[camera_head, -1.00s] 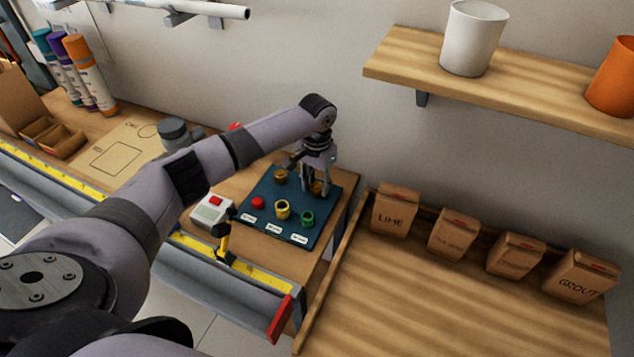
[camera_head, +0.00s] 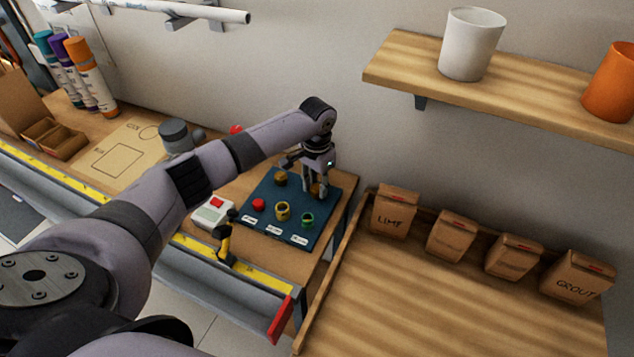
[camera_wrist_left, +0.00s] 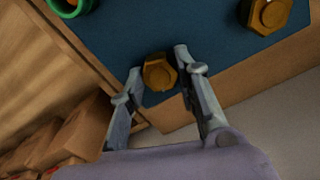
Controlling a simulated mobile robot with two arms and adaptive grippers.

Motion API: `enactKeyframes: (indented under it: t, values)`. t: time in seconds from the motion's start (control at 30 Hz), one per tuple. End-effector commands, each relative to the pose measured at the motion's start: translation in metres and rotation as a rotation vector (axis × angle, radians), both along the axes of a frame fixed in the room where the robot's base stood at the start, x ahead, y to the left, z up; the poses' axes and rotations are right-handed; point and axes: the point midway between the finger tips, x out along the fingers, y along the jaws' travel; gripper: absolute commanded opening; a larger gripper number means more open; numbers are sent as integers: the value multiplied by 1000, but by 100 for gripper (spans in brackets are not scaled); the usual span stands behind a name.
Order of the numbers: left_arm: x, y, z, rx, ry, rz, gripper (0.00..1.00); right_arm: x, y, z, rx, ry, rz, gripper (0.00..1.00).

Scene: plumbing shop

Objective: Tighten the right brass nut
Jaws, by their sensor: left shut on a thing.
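The right brass nut (camera_wrist_left: 159,73) sits near the edge of a blue board (camera_head: 290,190) on the workbench. My left gripper (camera_wrist_left: 159,62) points down at the nut with one finger on each side of it, shut on it. In the head view the left gripper (camera_head: 318,192) stands at the board's back right and its fingers partly hide the nut. The other brass nut (camera_head: 280,178) sits on the board to the left, and it also shows in the left wrist view (camera_wrist_left: 267,14). My right gripper is in neither view.
Red (camera_head: 259,205), yellow (camera_head: 282,211) and green (camera_head: 307,220) fittings stand at the board's front. A grey box with a red button (camera_head: 213,210) is left of the board. Paper bags (camera_head: 396,208) stand on the right-hand wooden surface. A shelf (camera_head: 520,90) juts out above.

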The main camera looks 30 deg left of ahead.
Motion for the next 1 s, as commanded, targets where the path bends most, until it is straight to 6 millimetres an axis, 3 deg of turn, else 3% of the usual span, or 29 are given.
enactKeyframes:
  t: [0.4,1.0]
  values:
    - [0,0,2,-1,1,-382,2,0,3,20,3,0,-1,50]
    - [0,1,1,1,1,-953,2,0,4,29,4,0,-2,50]
